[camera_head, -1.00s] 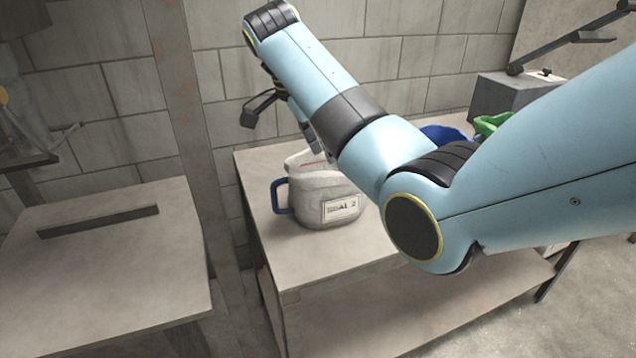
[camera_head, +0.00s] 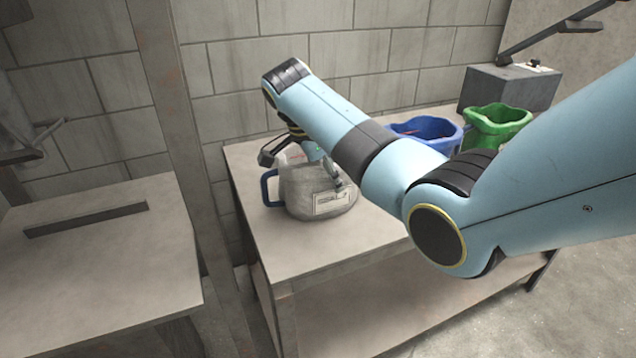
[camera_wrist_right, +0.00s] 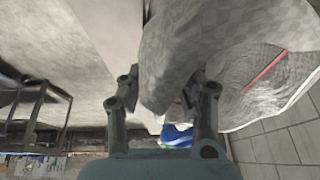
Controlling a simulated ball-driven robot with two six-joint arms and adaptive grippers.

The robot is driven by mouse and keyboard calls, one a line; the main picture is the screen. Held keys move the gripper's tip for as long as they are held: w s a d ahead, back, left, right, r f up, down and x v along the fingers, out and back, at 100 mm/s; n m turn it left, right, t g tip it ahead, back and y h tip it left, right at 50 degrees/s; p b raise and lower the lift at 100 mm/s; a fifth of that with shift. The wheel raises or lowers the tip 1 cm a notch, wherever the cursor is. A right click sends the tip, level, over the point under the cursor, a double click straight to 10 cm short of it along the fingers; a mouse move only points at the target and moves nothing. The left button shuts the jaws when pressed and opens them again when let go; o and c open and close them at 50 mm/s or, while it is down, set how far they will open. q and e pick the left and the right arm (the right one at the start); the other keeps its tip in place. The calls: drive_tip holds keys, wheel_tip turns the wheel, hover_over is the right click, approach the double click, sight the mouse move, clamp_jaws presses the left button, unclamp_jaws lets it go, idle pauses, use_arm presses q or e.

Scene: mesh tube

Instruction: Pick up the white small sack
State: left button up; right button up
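The white small sack (camera_head: 312,196) stands on the table in the head view, greyish white, with a printed label on its front and a blue handle (camera_head: 268,188) on its left side. My right gripper (camera_head: 306,168) is at the top of the sack, reaching down from behind my forearm, which hides part of it. In the right wrist view the sack (camera_wrist_right: 182,52) fills the upper middle, and a red strip shows on its pale top. There my right gripper (camera_wrist_right: 162,92) is open, its fingers spread with sack cloth between them. My left gripper is not in view.
A blue container (camera_head: 432,128) and a green container (camera_head: 497,124) stand right of the sack, near a grey box (camera_head: 512,88). The table (camera_head: 290,245) is clear in front of the sack. Another table (camera_head: 110,260) is on the left. A block wall stands behind.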

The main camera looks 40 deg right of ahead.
drive_tip(key=shift+f, duration=0.25)
idle(0.4)
clamp_jaws()
